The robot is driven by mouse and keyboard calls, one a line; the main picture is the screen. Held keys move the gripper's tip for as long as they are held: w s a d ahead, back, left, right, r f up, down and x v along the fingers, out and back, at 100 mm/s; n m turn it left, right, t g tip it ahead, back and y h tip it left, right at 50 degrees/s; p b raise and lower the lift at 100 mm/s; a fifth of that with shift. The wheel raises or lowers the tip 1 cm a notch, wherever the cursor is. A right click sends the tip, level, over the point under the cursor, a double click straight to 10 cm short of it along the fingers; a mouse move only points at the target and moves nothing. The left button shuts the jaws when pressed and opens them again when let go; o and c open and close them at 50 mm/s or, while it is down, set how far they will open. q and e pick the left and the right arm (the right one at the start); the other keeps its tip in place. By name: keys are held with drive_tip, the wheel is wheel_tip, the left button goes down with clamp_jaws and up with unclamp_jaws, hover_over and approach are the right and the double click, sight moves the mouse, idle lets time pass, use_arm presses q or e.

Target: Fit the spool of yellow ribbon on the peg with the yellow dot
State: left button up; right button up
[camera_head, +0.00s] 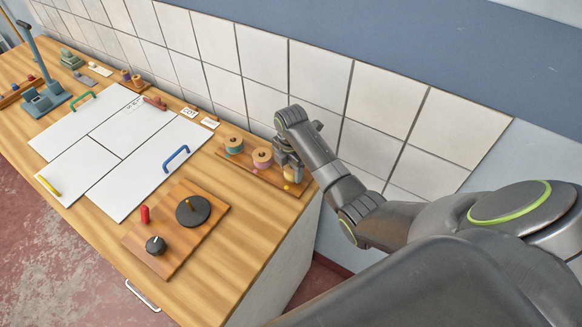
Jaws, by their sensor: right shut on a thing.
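The yellow spool (292,174) is at the right end of a low wooden peg board (268,177), at the wall side of the counter. My right gripper (291,166) is shut on it from above, and the jaws hide part of it. A yellow dot (286,187) shows on the board's front side just below the spool. The peg there is hidden, so I cannot tell whether the spool is around it or just above it. A teal spool (233,146) and a pink spool (262,158) sit on the same board to the left. My left gripper is not in view.
A wooden panel (167,254) with a red handle, black knob and dark disc lies in front. White panels (95,150) with coloured handles cover the middle of the counter. The tiled wall (265,65) rises close behind the peg board. The counter's right edge is near.

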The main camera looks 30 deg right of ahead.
idle(0.3)
drive_tip(key=o, duration=1.1)
drive_tip(key=shift+o, duration=0.5)
drive_tip(key=o, duration=0.5)
